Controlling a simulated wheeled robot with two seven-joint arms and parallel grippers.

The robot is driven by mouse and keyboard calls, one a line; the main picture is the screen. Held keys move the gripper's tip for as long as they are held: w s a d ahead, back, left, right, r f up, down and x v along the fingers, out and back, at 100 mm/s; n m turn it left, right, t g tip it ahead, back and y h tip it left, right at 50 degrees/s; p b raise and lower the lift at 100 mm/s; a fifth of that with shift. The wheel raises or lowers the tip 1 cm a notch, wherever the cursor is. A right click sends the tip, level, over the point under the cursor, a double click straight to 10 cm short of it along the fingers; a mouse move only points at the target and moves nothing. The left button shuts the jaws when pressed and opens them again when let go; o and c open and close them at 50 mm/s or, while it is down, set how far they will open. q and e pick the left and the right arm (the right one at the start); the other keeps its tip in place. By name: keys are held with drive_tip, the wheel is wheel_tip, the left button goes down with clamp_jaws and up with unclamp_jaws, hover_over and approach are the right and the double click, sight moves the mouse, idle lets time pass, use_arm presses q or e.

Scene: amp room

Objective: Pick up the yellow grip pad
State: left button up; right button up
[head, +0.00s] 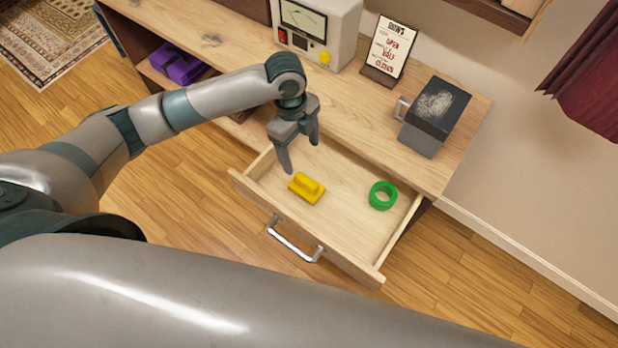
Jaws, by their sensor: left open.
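The yellow grip pad (307,188) lies in the open drawer (335,216), toward its left side. It has a flat base with a raised handle on top. My left gripper (300,156) is open and empty, its fingers pointing down just above and behind the pad, apart from it. My right gripper is not in view; a large grey arm link of mine fills the bottom of the head view.
A green ring (382,195) lies in the drawer's right part. On the desk top (240,52) stand a meter box (318,30), a sign (388,50) and a dark box-like device (434,115). A purple item (180,65) sits on the shelf below. The drawer front carries a metal handle (292,243).

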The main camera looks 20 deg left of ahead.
use_arm(q)
drive_tip(key=p, duration=0.3)
approach(306, 180)
drive_tip(key=f, duration=0.3)
drive_tip(key=s+d+f, duration=0.1)
drive_tip(key=f, duration=0.1)
drive_tip(key=shift+s+d, duration=0.1)
drive_tip(key=shift+f, duration=0.65)
drive_tip(key=shift+f+p, duration=0.5)
drive_tip(key=shift+f, duration=0.3)
drive_tip(key=shift+w+d+f+p, duration=0.15)
drive_tip(key=shift+f+p, duration=0.1)
drive_tip(key=shift+f, duration=0.65)
drive_tip(key=shift+w+a+f+p, duration=0.1)
drive_tip(key=shift+w+f+p, duration=0.1)
drive_tip(key=shift+f, duration=0.7)
drive_tip(key=shift+c, duration=0.5)
